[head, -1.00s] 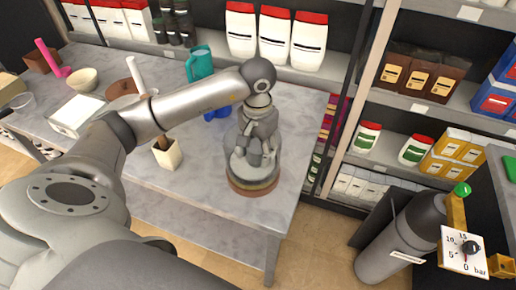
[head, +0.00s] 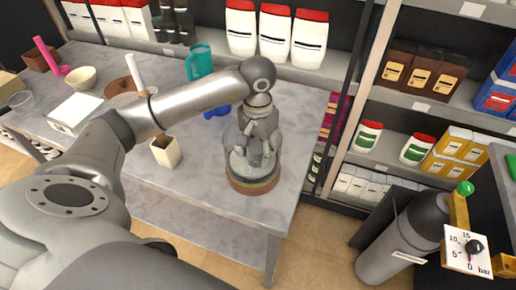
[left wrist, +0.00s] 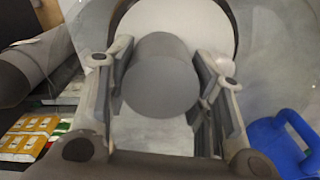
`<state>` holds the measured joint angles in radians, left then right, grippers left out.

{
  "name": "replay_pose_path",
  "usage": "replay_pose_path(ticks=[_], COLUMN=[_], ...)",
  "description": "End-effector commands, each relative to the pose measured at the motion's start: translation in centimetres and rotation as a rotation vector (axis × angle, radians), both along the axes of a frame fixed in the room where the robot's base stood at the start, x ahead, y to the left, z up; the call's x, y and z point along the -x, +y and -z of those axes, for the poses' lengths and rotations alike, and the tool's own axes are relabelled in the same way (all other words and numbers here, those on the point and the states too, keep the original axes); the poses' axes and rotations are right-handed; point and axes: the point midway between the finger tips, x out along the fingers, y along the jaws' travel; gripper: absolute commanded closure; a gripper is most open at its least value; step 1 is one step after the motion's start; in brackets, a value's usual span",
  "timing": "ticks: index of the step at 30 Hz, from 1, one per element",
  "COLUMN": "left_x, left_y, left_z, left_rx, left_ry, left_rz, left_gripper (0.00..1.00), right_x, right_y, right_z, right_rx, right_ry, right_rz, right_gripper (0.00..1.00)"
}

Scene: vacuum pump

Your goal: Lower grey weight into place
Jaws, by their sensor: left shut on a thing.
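My left gripper (head: 256,158) reaches down over a round clear-looking vessel with a brown base (head: 254,187), near the right end of the grey table. The gripper is shut on the grey weight (left wrist: 160,88), a smooth grey cylinder. In the left wrist view one finger lies on each side of the weight, and its flat round end faces the camera. Behind it are a pale round surface (left wrist: 182,18) and a dark curved rim. In the head view the fingers mostly hide the weight, and I cannot tell whether it touches the bottom. My right gripper is not in view.
A blue object (head: 217,111) lies close behind the vessel; a blue jug-like thing (left wrist: 282,143) shows in the left wrist view. A cream pot (head: 166,152) stands to the left. A grey gas cylinder (head: 402,240) and pressure gauge (head: 466,252) stand beyond the table's right edge.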

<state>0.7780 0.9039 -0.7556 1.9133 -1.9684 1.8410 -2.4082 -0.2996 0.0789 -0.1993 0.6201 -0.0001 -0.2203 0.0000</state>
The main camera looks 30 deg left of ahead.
Motion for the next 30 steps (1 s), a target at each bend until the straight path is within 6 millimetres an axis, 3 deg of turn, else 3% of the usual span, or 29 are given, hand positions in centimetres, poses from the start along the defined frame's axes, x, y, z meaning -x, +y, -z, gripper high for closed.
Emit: replay_pose_path(ticks=[4,5,10,22,30], left_x=[0.0,0.0,0.0,0.0,-0.1], left_y=[0.0,0.0,0.0,-0.1,-0.2], left_z=[-0.1,-0.1,-0.1,-0.1,-1.7], left_rx=[0.0,0.0,0.0,0.003,0.005], left_ry=[-0.002,-0.002,-0.001,0.0,-0.003], left_rz=[0.0,0.0,0.0,0.002,0.004], left_gripper=[0.88,0.48,0.27,0.27,0.27], right_x=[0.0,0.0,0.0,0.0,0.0], right_y=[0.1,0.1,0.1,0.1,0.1], right_z=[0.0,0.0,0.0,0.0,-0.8], right_rx=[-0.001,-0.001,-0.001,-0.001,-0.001], right_ry=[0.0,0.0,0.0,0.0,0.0], right_rz=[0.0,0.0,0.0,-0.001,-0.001], right_gripper=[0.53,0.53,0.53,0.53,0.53])
